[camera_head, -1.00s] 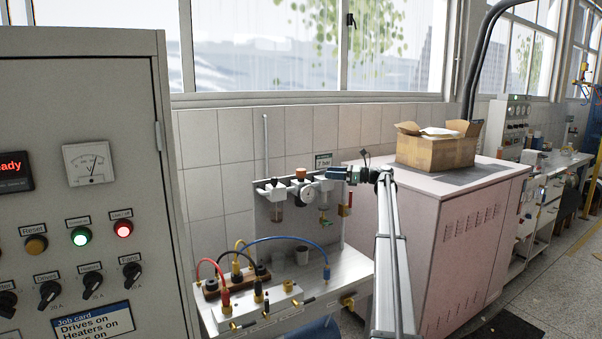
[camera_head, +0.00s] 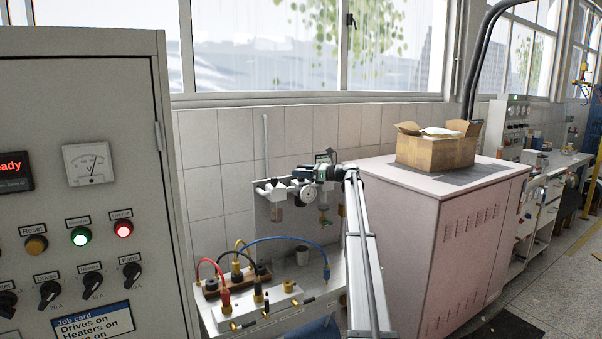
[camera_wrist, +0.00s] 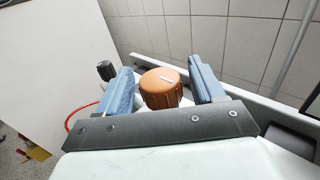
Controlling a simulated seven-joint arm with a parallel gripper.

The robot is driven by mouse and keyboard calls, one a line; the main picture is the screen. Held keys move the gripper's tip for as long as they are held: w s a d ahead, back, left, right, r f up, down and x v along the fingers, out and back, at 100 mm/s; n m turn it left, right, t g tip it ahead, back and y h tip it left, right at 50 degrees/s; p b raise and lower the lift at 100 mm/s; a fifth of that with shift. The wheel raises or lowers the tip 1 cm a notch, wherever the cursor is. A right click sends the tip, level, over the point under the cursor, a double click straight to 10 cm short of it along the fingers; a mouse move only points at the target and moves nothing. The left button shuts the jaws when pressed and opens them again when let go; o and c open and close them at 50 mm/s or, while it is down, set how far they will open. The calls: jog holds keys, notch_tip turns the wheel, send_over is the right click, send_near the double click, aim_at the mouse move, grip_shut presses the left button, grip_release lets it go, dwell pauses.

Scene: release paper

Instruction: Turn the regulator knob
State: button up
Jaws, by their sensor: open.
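The regulator knob (camera_wrist: 160,88) is a ribbed orange-brown knob with a white mark on its top, seen in the wrist view. My gripper (camera_wrist: 162,90) is open, with one blue finger on each side of the knob. A gap shows between the knob and each finger. In the head view my gripper (camera_head: 304,174) is at the top of the regulator and covers the knob. The round pressure gauge (camera_head: 309,192) shows just below it, on the grey backing panel beside the filter bowl (camera_head: 277,196).
The white bench (camera_head: 318,268) below carries red, yellow and blue leads and small fittings. A grey control cabinet (camera_head: 95,130) stands at left. A pinkish cabinet (camera_head: 445,225) with a cardboard box (camera_head: 437,148) stands at right. The tiled wall (camera_head: 215,150) is behind.

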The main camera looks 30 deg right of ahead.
jog(key=shift+c, duration=0.4)
jog(key=c, duration=0.9)
jog(key=shift+o, duration=0.2)
jog(key=shift+a, duration=0.1)
jog(key=m+t+h, duration=0.1)
jog(key=h, duration=0.1)
jog(key=m+t+h, duration=0.2)
jog(key=shift+s+a+m+h, duration=0.15)
jog(key=shift+m+h, duration=0.15)
jog(key=m+t+h, duration=0.1)
jog(key=m+h, duration=0.1)
jog(key=h, duration=0.1)
jog(key=m+t+h, duration=0.1)
jog(key=m+h, duration=0.1)
jog(key=h, duration=0.2)
jog(key=shift+m, duration=0.4)
jog(key=shift+w+d+m+h, duration=0.2)
jog(key=shift+m+h, duration=0.1)
jog(key=shift+h, duration=0.2)
jog(key=o, duration=0.9)
